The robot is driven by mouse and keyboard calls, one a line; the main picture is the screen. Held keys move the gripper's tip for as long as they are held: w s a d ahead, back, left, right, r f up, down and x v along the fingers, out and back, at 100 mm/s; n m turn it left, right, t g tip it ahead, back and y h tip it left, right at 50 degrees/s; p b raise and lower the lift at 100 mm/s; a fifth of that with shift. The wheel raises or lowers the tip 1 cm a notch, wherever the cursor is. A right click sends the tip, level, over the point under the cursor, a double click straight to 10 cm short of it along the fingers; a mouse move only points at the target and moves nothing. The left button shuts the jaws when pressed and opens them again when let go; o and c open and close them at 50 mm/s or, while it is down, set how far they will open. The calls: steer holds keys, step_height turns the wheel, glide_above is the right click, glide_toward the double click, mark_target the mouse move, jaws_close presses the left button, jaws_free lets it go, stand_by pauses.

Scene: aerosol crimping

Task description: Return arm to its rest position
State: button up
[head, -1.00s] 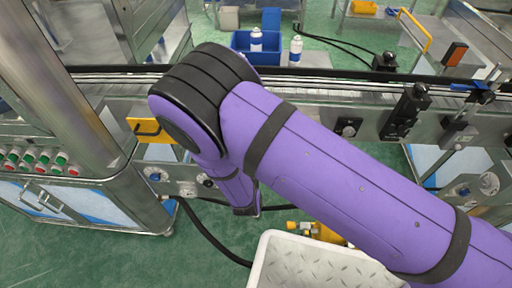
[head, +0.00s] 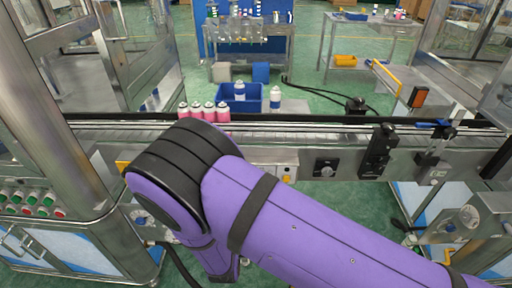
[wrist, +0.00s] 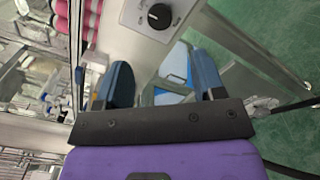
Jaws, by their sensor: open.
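My gripper (wrist: 164,82) shows in the wrist view with its two dark blue fingers spread apart and nothing between them. In the head view my purple arm crosses from the lower right to a bent black joint at centre left. The forearm hangs down from that joint in front of the conveyor (head: 300,128), and I cannot make out the gripper there. In the wrist view, the gripper is near a grey panel with a black knob (wrist: 159,16).
Several pink cans (head: 209,112) stand on the conveyor behind my arm's joint. A blue bin (head: 240,104) with a white can stands beyond, with another white can (head: 275,97) beside it. A steel cabinet with buttons (head: 44,211) stands at left.

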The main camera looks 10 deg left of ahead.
steer(key=w+d+r+m+g+h, duration=0.1)
steer(key=w+d+r+m+h, duration=0.35)
steer(key=d+r, duration=0.35)
steer(key=w+d+r+m+g+h, duration=0.1)
steer(key=w+d+r+m+h, duration=0.4)
steer(key=r, duration=0.4)
steer(key=w+d+r+m+g+h, duration=0.1)
steer(key=d+r+m+g+h, duration=0.2)
steer(key=d+r, duration=0.5)
steer(key=d+r+m+g+h, duration=0.2)
steer(key=d+r+m+g, duration=0.25)
steer(key=d, duration=0.55)
steer(key=s+d+r+m+g+y, duration=0.2)
steer(key=s+d+r+m+g, duration=0.1)
steer(key=s+d+r, duration=0.3)
steer(key=s+d+r+m+g+y, duration=0.2)
steer(key=s+d+r+m+g, duration=0.15)
steer(key=d, duration=0.45)
steer(key=s+d+r+m+t+y, duration=0.1)
steer(key=s+d+r+m+y, duration=0.1)
steer(key=s, duration=0.5)
steer(key=s+d+r+m+t+y, duration=0.2)
steer(key=s+r+y, duration=0.3)
steer(key=s, duration=0.3)
steer(key=shift+s+d+t, duration=0.2)
steer(key=shift+s+t, duration=0.1)
steer(key=shift+m, duration=0.25)
